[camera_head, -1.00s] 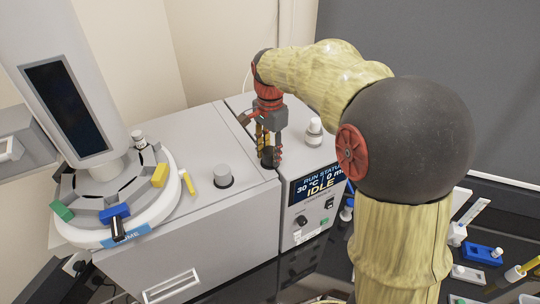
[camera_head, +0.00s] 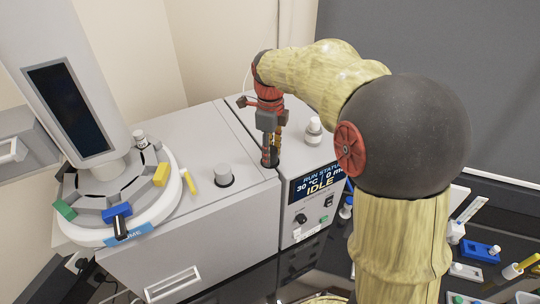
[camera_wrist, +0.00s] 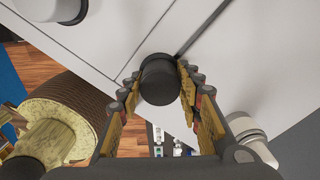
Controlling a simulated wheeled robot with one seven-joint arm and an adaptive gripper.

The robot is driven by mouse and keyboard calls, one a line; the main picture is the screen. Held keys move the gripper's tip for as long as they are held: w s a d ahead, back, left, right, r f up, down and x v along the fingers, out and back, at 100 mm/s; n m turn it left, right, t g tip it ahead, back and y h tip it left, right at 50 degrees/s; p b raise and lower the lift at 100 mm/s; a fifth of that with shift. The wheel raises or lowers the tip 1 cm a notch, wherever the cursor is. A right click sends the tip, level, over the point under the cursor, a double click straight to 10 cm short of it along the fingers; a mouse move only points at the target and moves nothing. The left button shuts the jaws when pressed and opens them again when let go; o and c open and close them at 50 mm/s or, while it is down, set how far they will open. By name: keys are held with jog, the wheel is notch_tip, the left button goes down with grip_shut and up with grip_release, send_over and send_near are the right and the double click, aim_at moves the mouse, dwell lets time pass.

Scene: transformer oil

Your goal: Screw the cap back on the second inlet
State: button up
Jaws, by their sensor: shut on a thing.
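My gripper (camera_head: 269,158) points down at the top of the machine, near the seam between its wide left body and its narrow right unit. In the wrist view my gripper (camera_wrist: 160,92) has its fingers closed on both sides of a dark round cap (camera_wrist: 159,78). The cap is at the machine's top surface; the inlet under it is hidden, so I cannot tell how it is seated. A grey capped inlet (camera_head: 223,176) with a dark ring stands to the left on the wide body. It also shows at the top left of the wrist view (camera_wrist: 48,8).
A small white-capped bottle (camera_head: 314,128) stands close to the right of my gripper. A round carousel (camera_head: 120,205) with coloured blocks is at the left. The display panel (camera_head: 318,182) reads IDLE. Loose parts, including a blue block (camera_head: 482,253), lie at the lower right.

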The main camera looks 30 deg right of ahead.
jog(key=o, duration=1.3)
jog(key=shift+o, duration=0.2)
